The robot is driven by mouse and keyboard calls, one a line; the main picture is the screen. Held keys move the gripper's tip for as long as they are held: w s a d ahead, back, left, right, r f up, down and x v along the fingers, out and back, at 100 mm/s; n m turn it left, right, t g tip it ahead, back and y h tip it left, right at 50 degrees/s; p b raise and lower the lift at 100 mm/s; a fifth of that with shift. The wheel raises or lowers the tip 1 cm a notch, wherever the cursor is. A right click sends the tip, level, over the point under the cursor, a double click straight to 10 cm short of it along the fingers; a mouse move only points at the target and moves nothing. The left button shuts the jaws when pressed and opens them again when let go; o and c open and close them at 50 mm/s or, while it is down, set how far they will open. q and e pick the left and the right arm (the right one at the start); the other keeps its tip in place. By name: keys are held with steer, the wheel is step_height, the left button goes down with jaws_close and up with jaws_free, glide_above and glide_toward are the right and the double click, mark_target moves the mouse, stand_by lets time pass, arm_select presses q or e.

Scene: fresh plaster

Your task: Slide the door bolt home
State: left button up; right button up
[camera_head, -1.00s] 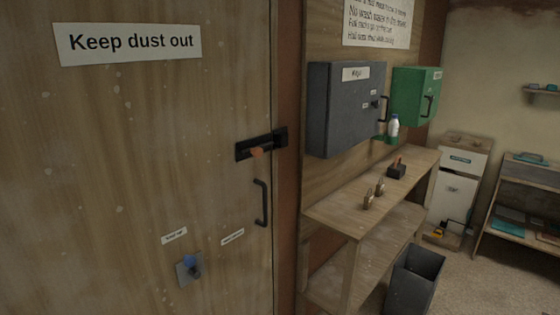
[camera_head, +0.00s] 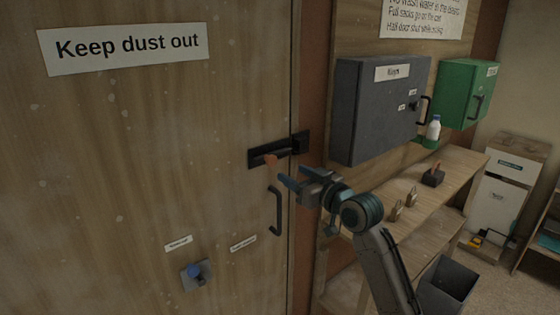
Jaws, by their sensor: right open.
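The black door bolt (camera_head: 262,156) is fixed across the wooden door (camera_head: 120,150) near its right edge. The dark keeper (camera_head: 301,142) is at the bolt's right end, by the door frame. I cannot tell how far the bar reaches into the keeper. My right gripper (camera_head: 283,178) is open, its blue-tipped fingers pointing left, just below and right of the knob. It appears empty, and I cannot tell whether it touches the knob. My left gripper is out of view.
A black pull handle (camera_head: 276,212) is below the bolt. A dark bin (camera_head: 447,285) is below.

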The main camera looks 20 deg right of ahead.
mark_target(273, 162)
steer(key=p+x, duration=0.2)
steer(key=x, duration=0.4)
steer(key=shift+w+d, duration=0.1)
steer(key=shift+w, duration=0.2)
steer(key=shift+x, duration=0.8)
steer(key=shift+f, duration=0.1)
steer(key=shift+c, duration=0.2)
jaws_close()
steer(key=d+b, duration=0.1)
steer(key=w+d, duration=0.1)
steer(key=d, duration=0.1)
steer(key=d+b, duration=0.1)
steer(key=shift+w+d+b, duration=0.3)
steer(key=shift+w+d, duration=0.05)
